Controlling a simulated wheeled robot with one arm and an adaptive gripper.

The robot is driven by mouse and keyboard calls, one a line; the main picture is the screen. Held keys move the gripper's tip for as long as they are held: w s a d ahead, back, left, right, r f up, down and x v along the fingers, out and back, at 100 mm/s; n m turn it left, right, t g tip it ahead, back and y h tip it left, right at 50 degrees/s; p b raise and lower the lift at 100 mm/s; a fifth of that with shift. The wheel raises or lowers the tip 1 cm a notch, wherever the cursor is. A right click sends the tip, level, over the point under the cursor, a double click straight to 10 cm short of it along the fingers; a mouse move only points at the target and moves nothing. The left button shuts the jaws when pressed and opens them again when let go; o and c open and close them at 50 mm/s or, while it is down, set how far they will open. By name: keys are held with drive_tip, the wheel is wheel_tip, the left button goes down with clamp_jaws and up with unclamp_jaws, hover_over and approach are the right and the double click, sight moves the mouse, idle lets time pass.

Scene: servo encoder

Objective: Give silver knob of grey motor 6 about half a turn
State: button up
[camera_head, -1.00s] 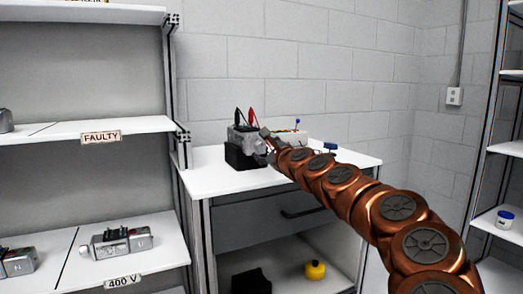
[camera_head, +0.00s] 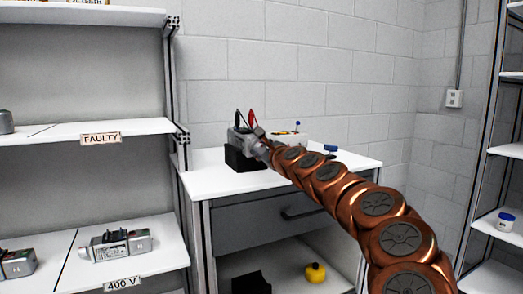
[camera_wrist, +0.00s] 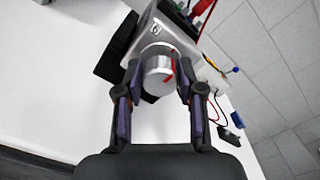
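The grey motor 6 (camera_head: 236,137) sits on a black block (camera_head: 238,160) on the white worktop. In the wrist view the grey motor (camera_wrist: 178,32) has a "6" printed on its body. Its round silver knob (camera_wrist: 158,77) points towards the wrist camera and has a red mark near its right rim. My gripper (camera_wrist: 159,75) has one finger on each side of the knob, with narrow gaps visible, so it looks open around it. In the head view my gripper (camera_head: 262,146) is at the motor's right side, and my arm hides the knob.
Black and red probes (camera_head: 251,118) stand up at the motor. A pale box (camera_head: 290,138) and a blue item (camera_head: 330,148) are behind my arm on the worktop (camera_head: 205,182). The "FAULTY" shelf (camera_head: 55,132) is left, with more motors on the shelf below.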

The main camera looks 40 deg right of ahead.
clamp_jaws()
drive_tip(key=shift+n, duration=0.3)
drive_tip(key=n, duration=0.3)
drive_tip(key=shift+f+n+b, duration=0.1)
drive_tip(key=shift+n+b, duration=0.2)
drive_tip(key=shift+b, duration=0.1)
drive_tip(key=n+b, duration=0.1)
drive_tip(key=n, duration=0.2)
drive_tip(key=shift+n, duration=0.3)
drive_tip(key=n+b, duration=0.3)
drive_tip(key=n, duration=0.2)
drive_tip(key=shift+n, duration=0.3)
drive_tip(key=n+b, duration=0.2)
drive_tip(key=n, duration=0.2)
drive_tip(key=shift+n+b, duration=0.45)
drive_tip(key=shift+n, duration=0.65)
